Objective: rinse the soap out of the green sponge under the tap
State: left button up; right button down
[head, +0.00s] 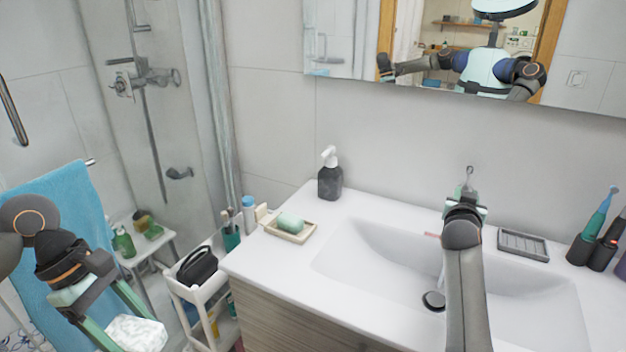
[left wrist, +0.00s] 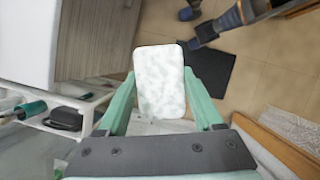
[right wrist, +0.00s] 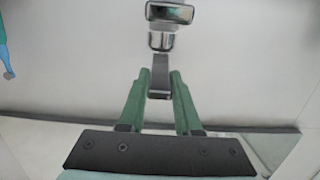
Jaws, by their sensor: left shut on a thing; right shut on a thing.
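The sponge (head: 137,333) is covered in white foam, with only faint green showing through in the left wrist view (left wrist: 159,82). My left gripper (head: 134,310) is shut on it and holds it at the lower left, away from the basin. My right gripper (right wrist: 160,82) is shut on the tap's lever (right wrist: 160,70), below the chrome tap part (right wrist: 168,14) in that view. In the head view the tap (head: 467,184) is mostly hidden behind my right gripper and forearm. A thin pale streak beside the forearm, above the drain, may be water; I cannot tell.
The white basin (head: 350,262) has a dark drain (head: 434,300). A green soap bar (head: 291,222) lies on a dish (head: 275,233) at left, near a dark pump bottle (head: 330,180). A grey soap tray (head: 523,245) and toothbrushes (head: 592,225) stand right. A white cart (head: 196,287) stands left of the vanity.

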pick_arm(q)
jog(key=shift+w+r, duration=0.1)
jog(key=shift+r, duration=0.55)
pick_arm(e)
jog(key=shift+r, duration=0.35)
pick_arm(q)
jog(key=shift+p, duration=0.3)
pick_arm(e)
jog(key=shift+f, duration=0.1)
jog(key=c, duration=0.6)
grip_release()
jog(key=shift+f, duration=0.1)
pick_arm(q)
jog(key=shift+a+r, duration=0.1)
